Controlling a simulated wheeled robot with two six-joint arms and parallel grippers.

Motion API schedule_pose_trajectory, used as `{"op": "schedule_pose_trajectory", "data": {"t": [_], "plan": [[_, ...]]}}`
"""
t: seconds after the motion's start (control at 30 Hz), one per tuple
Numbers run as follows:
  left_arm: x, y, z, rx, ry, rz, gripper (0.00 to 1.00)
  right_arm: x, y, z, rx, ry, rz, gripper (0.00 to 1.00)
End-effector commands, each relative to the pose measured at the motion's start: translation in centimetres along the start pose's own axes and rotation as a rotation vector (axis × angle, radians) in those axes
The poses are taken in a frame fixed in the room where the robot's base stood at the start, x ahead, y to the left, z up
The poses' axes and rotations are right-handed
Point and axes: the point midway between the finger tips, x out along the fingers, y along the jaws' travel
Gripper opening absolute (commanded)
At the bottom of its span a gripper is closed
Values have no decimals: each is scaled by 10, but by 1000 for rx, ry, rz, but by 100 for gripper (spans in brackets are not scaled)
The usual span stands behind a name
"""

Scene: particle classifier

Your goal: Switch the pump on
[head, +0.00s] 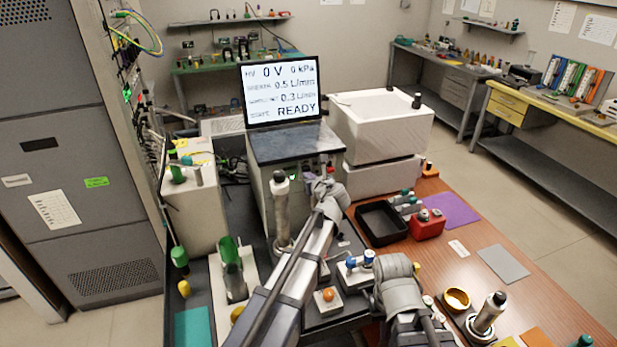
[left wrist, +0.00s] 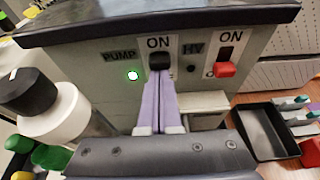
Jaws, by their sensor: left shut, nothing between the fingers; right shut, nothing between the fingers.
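The black pump switch (left wrist: 159,60) sits on the grey box front (left wrist: 85,60), directly under its ON label, apparently in the up position. The green lamp (left wrist: 132,76) beside it, under the PUMP label (left wrist: 119,57), is lit. My left gripper (left wrist: 160,82) is shut and empty, its purple fingers pointing at the switch from just below; I cannot tell if they touch it. In the head view my left gripper (head: 324,168) is at the box's right front, its fingertips hard to make out. Only links of my right arm show; its gripper is not visible.
The red HV switch (left wrist: 226,69) is down, right of the pump switch. The screen (head: 281,92) reads 0 V, 0 kPa, READY.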

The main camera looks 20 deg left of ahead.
Motion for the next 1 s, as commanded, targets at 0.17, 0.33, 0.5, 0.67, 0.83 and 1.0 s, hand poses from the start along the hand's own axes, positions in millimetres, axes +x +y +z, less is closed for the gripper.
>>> {"op": "schedule_pose_trajectory", "data": {"t": [0.17,0.33,0.5,0.67,0.83,1.0], "plan": [[1,0,0,2,-3,-1,0,1,0,0,0,0,0,0],[3,-1,-6,2,-3,-1,0,7,-1,0,0,0,0,0],[8,-3,-27,1,-2,0,0,28,-3,-2,0,0,0,0],[12,-4,-46,0,-2,1,0,47,-4,-3,0,0,0,0],[-24,-3,-38,2,-2,-1,0,28,-3,-2,0,0,0,0],[-55,-3,-38,2,-2,-1,0,17,-2,-1,0,0,0,0]]}}
